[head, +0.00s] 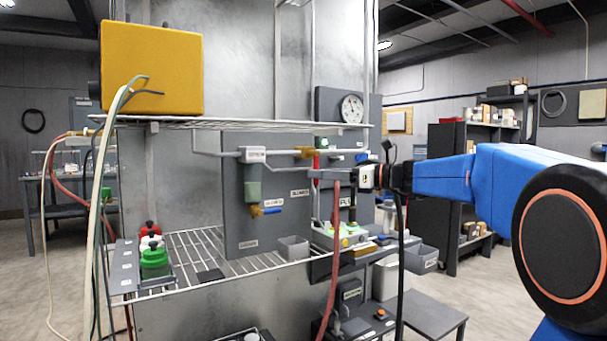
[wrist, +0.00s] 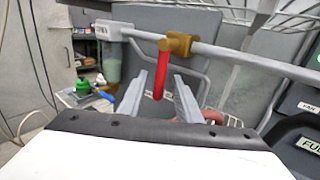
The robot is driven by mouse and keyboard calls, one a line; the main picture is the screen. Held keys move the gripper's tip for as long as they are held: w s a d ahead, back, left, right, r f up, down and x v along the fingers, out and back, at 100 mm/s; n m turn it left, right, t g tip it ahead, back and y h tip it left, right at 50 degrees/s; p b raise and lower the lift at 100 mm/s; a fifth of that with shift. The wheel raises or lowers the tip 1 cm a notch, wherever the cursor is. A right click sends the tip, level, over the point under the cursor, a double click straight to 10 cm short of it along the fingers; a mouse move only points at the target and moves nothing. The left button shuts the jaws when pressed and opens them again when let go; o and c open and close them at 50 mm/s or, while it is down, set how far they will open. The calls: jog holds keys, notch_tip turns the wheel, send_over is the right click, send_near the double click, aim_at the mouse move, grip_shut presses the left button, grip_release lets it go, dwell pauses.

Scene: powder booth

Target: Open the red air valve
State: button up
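The red air valve has a brass body (head: 304,152) on a horizontal grey pipe and a red lever (head: 317,163) hanging down. In the wrist view the brass body (wrist: 179,44) sits at the top centre, and the red lever (wrist: 159,75) points down, across the pipe. My gripper (head: 314,174) is at the lever in the head view. In the wrist view my gripper (wrist: 160,88) is open, with one finger on each side of the lever and visible gaps between. Whether the fingertips reach fully past the lever is hard to tell.
A blue-handled valve (head: 268,211) hangs below a filter on the grey panel (head: 237,185), left of the red lever. A wire shelf (head: 190,245) holds red, white and green bottles (head: 154,262). A red hose (head: 334,260) hangs below my gripper. A gauge (head: 351,108) is above.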

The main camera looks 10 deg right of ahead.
jog(key=shift+x, duration=2.95)
jog(key=shift+c, duration=0.7)
grip_shut()
